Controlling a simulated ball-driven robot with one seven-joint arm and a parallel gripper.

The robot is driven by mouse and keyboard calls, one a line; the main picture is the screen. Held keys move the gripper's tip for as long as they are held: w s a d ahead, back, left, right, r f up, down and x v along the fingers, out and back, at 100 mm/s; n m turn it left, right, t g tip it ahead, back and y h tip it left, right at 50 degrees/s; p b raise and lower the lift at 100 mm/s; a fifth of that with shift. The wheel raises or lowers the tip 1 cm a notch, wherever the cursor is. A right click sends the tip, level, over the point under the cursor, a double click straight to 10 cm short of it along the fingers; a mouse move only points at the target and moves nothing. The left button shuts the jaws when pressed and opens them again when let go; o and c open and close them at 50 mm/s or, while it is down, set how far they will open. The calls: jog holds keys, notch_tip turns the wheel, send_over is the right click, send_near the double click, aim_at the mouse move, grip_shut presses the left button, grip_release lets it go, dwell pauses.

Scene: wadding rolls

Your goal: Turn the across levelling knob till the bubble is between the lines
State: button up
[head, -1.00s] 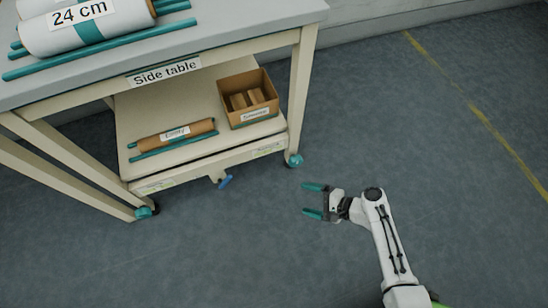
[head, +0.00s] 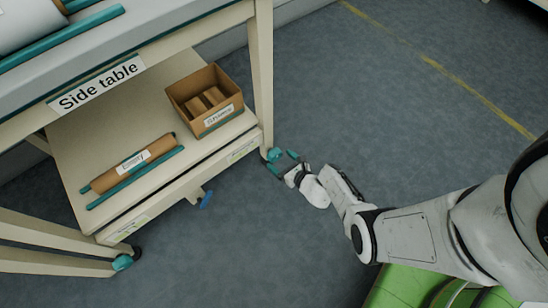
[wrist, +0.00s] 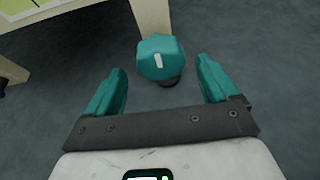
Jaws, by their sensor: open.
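A teal knob (head: 273,154) sits at the foot of the side table's near right leg. In the wrist view the knob (wrist: 161,58) has a white mark on its face and stands just ahead of my gripper, between the lines of the two fingers. My gripper (head: 283,162) is open and empty, low near the floor; the fingers do not visibly touch the knob. A similar teal knob (head: 122,262) is at the left leg's foot. Pale green strips on the lower shelf edge, at right (head: 242,150) and left (head: 127,229), are too small to show any bubble or lines.
The side table's lower shelf (head: 100,150) holds a cardboard box (head: 222,118) of blocks and a brown roll (head: 133,163) with teal rods. A blue lever (head: 206,199) sticks out below the shelf edge. The floor (head: 370,100) right of the table is clear.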

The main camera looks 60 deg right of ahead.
aim_at(277, 158)
jog(key=shift+b+x, duration=1)
jog(key=shift+x, duration=1.35)
jog(key=c, duration=1)
